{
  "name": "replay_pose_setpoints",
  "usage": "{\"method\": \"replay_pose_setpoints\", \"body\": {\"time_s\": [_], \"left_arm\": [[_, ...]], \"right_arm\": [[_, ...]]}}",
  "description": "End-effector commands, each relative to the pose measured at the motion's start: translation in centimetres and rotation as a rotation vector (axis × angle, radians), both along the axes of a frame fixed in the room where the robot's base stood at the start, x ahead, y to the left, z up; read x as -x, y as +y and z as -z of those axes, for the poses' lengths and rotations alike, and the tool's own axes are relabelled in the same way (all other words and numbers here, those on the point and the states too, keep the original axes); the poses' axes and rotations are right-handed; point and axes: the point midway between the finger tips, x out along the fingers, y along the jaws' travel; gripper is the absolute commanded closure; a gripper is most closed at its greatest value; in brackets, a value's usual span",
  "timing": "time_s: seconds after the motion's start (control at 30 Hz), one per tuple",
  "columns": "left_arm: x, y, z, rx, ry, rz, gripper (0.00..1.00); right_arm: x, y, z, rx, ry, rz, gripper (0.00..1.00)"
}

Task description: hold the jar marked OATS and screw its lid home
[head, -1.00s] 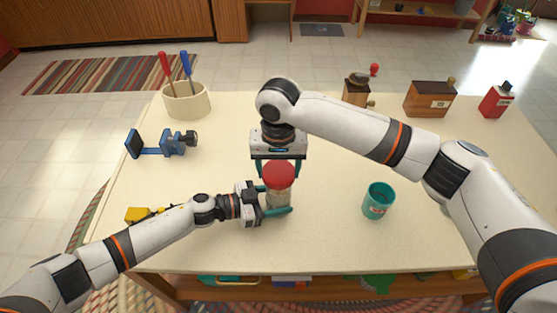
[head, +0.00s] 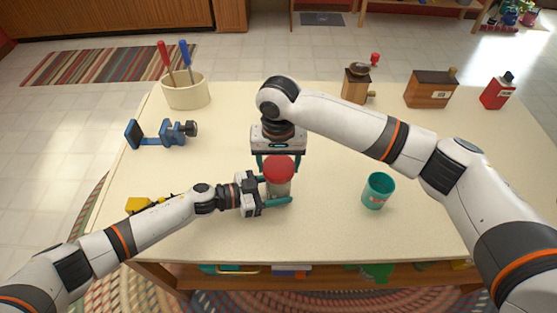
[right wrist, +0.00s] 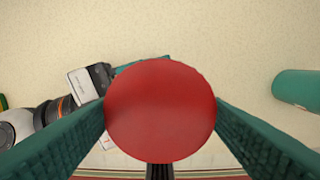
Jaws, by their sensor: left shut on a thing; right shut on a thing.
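A clear jar (head: 280,188) with pale contents stands upright near the table's front middle; I cannot read a mark on it. Its round red lid (head: 278,168) sits on top, and I cannot tell how tightly. My left gripper (head: 278,197) is shut around the jar's body from the left. My right gripper (head: 278,163) points down from above and is shut on the lid. In the right wrist view the lid (right wrist: 160,110) sits between both teal fingers, touching each side, and hides most of the jar.
A teal cup (head: 378,191) stands to the right. A blue clamp-like tool (head: 162,134), a cream pot with two screwdrivers (head: 186,93) and a yellow item (head: 138,204) are on the left. Wooden boxes (head: 430,90) and a red bottle (head: 496,91) stand at the back right.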

Motion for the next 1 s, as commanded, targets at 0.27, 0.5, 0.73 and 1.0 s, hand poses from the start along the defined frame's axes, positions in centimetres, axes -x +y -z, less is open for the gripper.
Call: {"method": "replay_pose_setpoints", "body": {"time_s": [0.27,0.5,0.73,1.0], "left_arm": [[-0.02,0.00,-0.02,0.000,0.000,0.000,0.63],[-0.02,0.00,-0.02,0.000,0.000,0.000,0.63],[-0.02,0.00,-0.02,0.000,0.000,0.000,0.63],[-0.02,0.00,-0.02,0.000,0.000,0.000,0.63]], "right_arm": [[-0.02,0.00,0.14,0.000,-0.001,0.000,0.54],[0.00,0.00,0.15,0.000,0.000,0.000,0.54],[0.03,0.01,0.36,-0.001,0.001,0.000,0.54],[0.03,0.01,0.60,0.000,0.001,0.000,0.54]]}}
